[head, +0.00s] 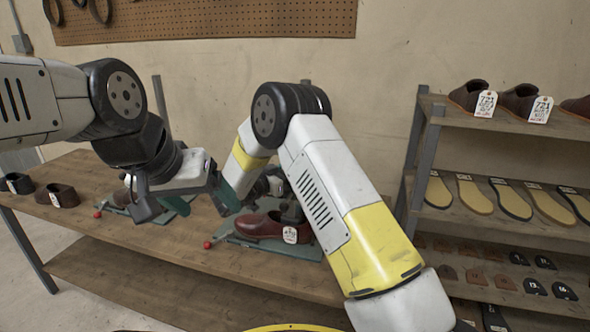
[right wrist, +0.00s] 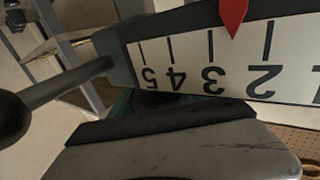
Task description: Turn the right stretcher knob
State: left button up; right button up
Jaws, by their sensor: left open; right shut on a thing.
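The right stretcher (head: 312,251) has a teal base on the bench and carries a brown shoe (head: 262,225) with a white tag. A red ball (head: 208,244) sticks out at its left end. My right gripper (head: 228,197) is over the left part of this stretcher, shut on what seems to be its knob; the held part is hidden. The right wrist view shows one grey finger with a black pad (right wrist: 165,125) close to a white number scale (right wrist: 215,70) with a red pointer (right wrist: 233,15). My left gripper (head: 163,208) is open and empty above the bench, left of the right gripper.
A second stretcher with a red ball (head: 98,214) stands farther left on the wooden bench (head: 150,255). Dark shoes (head: 57,193) sit at the bench's left end. A shelf rack (head: 520,232) with shoes and soles stands at the right. A black ball-ended rod (right wrist: 65,88) is beside the scale.

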dwell(0.3)
jog(key=o, duration=1.4)
jog(key=shift+v, duration=3.9)
